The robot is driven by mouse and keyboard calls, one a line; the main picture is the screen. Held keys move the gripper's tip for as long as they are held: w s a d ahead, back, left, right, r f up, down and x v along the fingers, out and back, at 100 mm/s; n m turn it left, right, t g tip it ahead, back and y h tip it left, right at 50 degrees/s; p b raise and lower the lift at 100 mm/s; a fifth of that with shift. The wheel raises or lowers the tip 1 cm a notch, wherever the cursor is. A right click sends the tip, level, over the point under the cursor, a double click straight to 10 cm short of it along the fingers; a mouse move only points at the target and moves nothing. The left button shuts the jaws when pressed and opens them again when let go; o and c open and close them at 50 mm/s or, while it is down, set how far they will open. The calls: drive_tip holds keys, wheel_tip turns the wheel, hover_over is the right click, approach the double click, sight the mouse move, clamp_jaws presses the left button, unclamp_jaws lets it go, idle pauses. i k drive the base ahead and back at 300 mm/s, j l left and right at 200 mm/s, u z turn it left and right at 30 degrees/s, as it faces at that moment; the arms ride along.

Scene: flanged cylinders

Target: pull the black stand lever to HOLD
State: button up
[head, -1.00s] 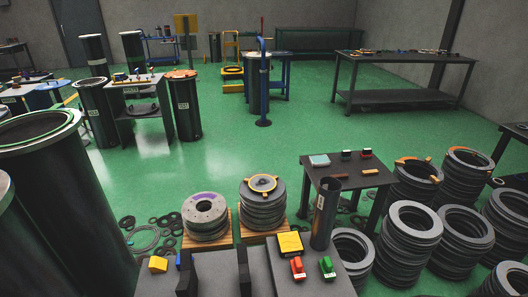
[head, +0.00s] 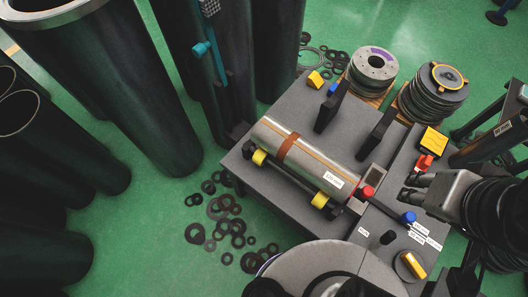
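A short black lever knob (head: 388,237) stands on the grey bench top in the head view, between small white labels. The label text is too small to read, so I cannot tell which one says HOLD. My gripper (head: 405,188) is up and to the right of the black knob, apart from it. Its two fingers point left with a gap between them, and nothing shows in it. A blue-tipped lever (head: 408,217) lies between my gripper and the black knob in the picture.
A metal cylinder (head: 305,158) with a label lies on the bench with yellow rollers (head: 320,200). A red knob (head: 367,191) is at its end. A yellow handle (head: 413,265) is in front of the black knob. Tall dark cylinders (head: 120,80) stand left; rings lie on the floor.

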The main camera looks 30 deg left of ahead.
sight(389, 236)
drive_tip(key=u, duration=1)
drive_tip(key=k+z, duration=0.15)
drive_tip(key=z, duration=0.3)
drive_tip(key=k+l+z, duration=0.1)
drive_tip(key=z, duration=0.3)
drive_tip(key=k+l+z, duration=0.15)
drive_tip(key=z, duration=0.3)
drive_tip(key=k+l+u, duration=0.15)
drive_tip(key=l, duration=0.2)
drive_tip(key=k+l+u, duration=0.1)
drive_tip(key=l, duration=0.25)
drive_tip(key=k+l+u, duration=0.15)
drive_tip(key=l, duration=0.2)
